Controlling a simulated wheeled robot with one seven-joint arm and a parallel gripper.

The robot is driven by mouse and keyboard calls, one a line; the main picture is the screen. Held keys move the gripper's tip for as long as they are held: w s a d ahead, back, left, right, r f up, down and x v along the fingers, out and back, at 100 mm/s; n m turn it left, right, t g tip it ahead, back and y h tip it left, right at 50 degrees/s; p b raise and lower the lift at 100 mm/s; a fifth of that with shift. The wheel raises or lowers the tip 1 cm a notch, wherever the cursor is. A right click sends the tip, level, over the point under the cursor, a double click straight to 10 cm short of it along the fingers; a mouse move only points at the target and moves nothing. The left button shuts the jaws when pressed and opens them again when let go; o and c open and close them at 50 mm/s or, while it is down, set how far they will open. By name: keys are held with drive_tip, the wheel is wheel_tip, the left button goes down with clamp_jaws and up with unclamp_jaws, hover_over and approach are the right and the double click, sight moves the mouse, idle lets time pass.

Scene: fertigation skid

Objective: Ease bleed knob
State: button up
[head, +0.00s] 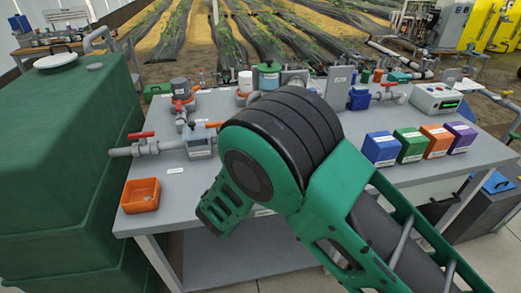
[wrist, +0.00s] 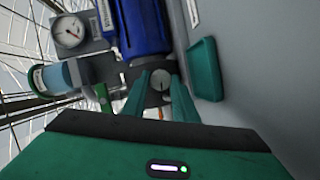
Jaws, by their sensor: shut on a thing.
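In the wrist view my gripper (wrist: 160,88) has its two green fingers around a small round grey knob (wrist: 160,77) with a thin pointer mark. The fingers are closed on the knob's sides. The knob sits on a dark fitting at the end of a blue cylindrical body (wrist: 143,25). In the head view my large green and black arm crosses the middle of the bench and hides the fingers and the knob.
A pressure gauge (wrist: 70,30) and a clear blue cup (wrist: 62,77) lie left of the knob; a green tray (wrist: 205,70) is close on the right. The bench (head: 185,225) holds an orange bin (head: 141,195), red-handled valves, and coloured boxes (head: 381,149). A green tank (head: 60,150) stands left.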

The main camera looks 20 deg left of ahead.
drive_tip(key=o, duration=1)
drive_tip(key=shift+w+d, duration=0.15)
drive_tip(key=shift+w, duration=0.05)
drive_tip(key=shift+o, duration=0.2)
drive_tip(key=shift+s, duration=0.15)
drive_tip(key=shift+s, duration=0.3)
drive_tip(key=v, duration=1)
